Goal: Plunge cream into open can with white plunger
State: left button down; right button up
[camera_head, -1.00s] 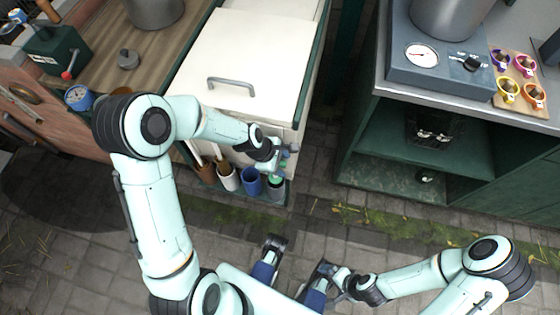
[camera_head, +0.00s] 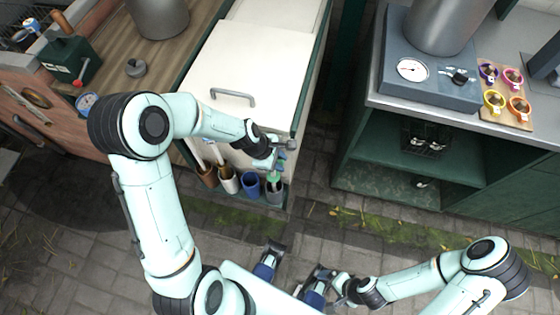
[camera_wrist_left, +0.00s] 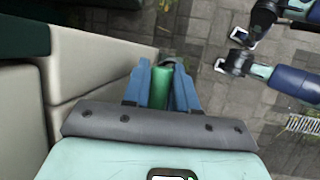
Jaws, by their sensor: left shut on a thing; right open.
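My left gripper (camera_head: 276,168) is at the front of a white cabinet, above a grey holder (camera_head: 275,194). It is shut on a green cylindrical handle (camera_head: 272,178). The handle also shows between the fingers in the left wrist view (camera_wrist_left: 183,90); what it belongs to is hidden. A white holder (camera_head: 229,183) to the left has a stick standing in it; I cannot tell whether this is the white plunger. My right gripper (camera_head: 332,280) is open and empty, low over the paving. Metal vessels stand at the top left (camera_head: 158,15) and top right (camera_head: 440,22); I cannot see cream or an open can.
Brown (camera_head: 207,178) and blue (camera_head: 251,186) holders hang beside the others. The white cabinet (camera_head: 255,65) has a grey handle. A green counter (camera_head: 400,160) with open shelves and several coloured cups stands at the right. The paving between is clear.

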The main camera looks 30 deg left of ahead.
pick_arm(q)
jog(key=shift+r+p, duration=1.05)
jog(key=shift+r, duration=0.4)
notch_tip(320, 180, up, 5)
jog(key=p, duration=0.4)
jog(key=shift+r, duration=0.2)
jog(key=shift+r+p, duration=1.05)
jog(key=shift+r, duration=0.4)
pick_arm(e)
notch_tip(320, 180, up, 9)
jog(key=w, duration=0.2)
jog(key=shift+w+f, duration=0.15)
jog(key=shift+f, duration=0.05)
pick_arm(q)
notch_tip(320, 180, up, 14)
jog(key=p, duration=0.6)
pick_arm(e)
jog(key=w+r+t, duration=0.1)
jog(key=w+r, duration=0.6)
jog(key=r, duration=0.1)
jog(key=shift+r, duration=0.15)
jog(key=shift+w, duration=0.15)
